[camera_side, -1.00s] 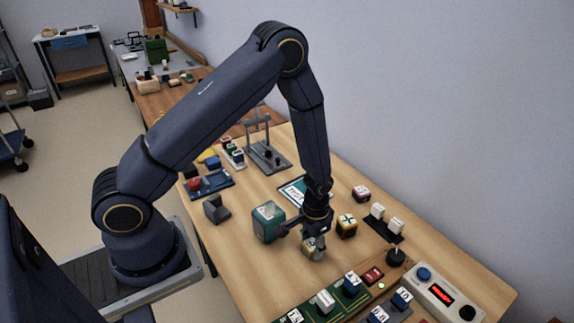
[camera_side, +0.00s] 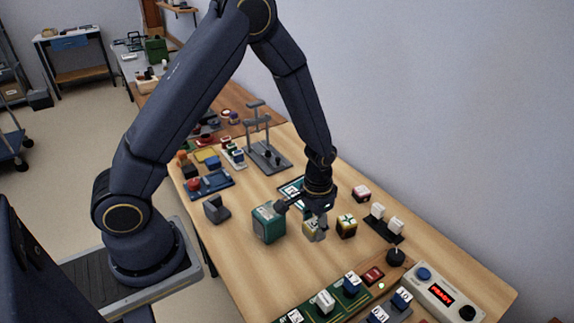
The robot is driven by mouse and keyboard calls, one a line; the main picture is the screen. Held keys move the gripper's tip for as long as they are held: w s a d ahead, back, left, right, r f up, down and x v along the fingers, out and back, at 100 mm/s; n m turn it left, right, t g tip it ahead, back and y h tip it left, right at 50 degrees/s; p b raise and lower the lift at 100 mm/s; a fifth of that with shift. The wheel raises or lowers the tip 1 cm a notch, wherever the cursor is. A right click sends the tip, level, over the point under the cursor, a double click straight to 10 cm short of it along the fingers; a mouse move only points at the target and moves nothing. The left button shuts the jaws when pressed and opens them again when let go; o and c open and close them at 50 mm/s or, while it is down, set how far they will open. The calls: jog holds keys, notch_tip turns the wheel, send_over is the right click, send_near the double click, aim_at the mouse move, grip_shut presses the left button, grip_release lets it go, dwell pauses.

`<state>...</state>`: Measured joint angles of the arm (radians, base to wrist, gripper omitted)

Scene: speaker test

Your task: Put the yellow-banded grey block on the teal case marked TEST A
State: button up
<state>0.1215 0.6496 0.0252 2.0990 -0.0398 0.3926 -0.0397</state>
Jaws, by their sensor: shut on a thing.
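The yellow-banded grey block (camera_side: 311,231) is between the fingers of my gripper (camera_side: 316,222). My gripper is shut on it and partly hides it. It appears to be a little above the wooden table. A teal case (camera_side: 268,225) with a pale mark on its top stands on the table just left of my gripper. The mark is too small to read. The block and the case look apart.
A teal-edged card (camera_side: 289,189) lies behind, partly hidden by my gripper. A grey block (camera_side: 216,209) stands left of the case. The table in front is clear up to the green board (camera_side: 332,310).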

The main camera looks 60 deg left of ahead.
jog(key=shift+r, duration=0.75)
jog(key=shift+s+r+m, duration=0.2)
jog(key=shift+r+m, duration=0.35)
jog(key=shift+m, duration=0.05)
jog(key=a+r+n, duration=0.1)
jog(key=a+r, duration=0.3)
jog(key=a, duration=1.2)
jog(key=w+a+f, duration=0.1)
jog(key=w+f, duration=0.2)
jog(key=w, duration=0.1)
jog(key=w+a+f, duration=0.1)
jog(key=w+f, duration=0.2)
jog(key=w+a+f, duration=0.1)
jog(key=w+f, duration=0.2)
jog(key=w, duration=0.1)
jog(key=shift+w+a, duration=0.3)
jog(key=shift+a, duration=0.1)
jog(key=shift+w+a+f, duration=0.1)
jog(key=shift+w+f, duration=0.25)
jog(key=shift+f, duration=1.6)
jog(key=shift+f, duration=0.15)
